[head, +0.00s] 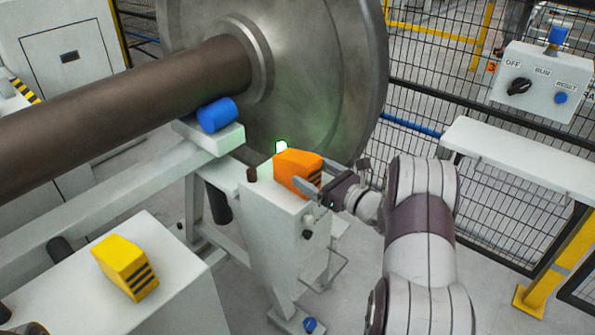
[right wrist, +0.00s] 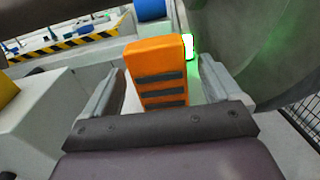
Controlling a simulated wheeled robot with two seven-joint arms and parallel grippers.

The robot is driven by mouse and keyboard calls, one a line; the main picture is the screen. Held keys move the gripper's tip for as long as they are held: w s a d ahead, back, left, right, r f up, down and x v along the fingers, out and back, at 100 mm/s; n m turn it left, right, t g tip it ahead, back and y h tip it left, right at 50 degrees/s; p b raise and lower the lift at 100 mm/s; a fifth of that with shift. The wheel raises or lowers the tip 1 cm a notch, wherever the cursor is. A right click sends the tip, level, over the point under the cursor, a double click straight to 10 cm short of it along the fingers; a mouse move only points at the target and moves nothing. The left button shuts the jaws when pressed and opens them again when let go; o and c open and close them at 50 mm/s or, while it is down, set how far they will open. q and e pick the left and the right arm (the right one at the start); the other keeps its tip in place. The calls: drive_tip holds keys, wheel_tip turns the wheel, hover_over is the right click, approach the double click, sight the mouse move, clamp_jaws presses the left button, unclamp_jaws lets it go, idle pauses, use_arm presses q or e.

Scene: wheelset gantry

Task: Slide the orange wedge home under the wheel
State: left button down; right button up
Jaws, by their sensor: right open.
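The orange wedge (head: 292,163), with dark stripes on its end, sits on top of a light grey pedestal (head: 262,203) beside the big steel wheel (head: 325,60). In the right wrist view the wedge (right wrist: 155,62) stands between my two fingers, its striped end facing me. My right gripper (head: 318,178) is open around the striped end, with gaps showing between fingers and wedge in the wrist view. The contact between wedge and wheel is hidden in the head view. My left gripper is not in view.
A green-lit marker (head: 281,147) glows between wedge and wheel. A blue roller (head: 217,115) supports the brown axle (head: 120,90). A yellow wedge (head: 125,265) sits on a white block at lower left. A control box (head: 545,85) and mesh fence stand at right.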

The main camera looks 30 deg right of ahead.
sight(298, 165)
drive_tip(key=x, duration=0.6)
drive_tip(key=shift+s, duration=0.15)
drive_tip(key=c, duration=1.4)
drive_tip(key=shift+d+r, duration=0.1)
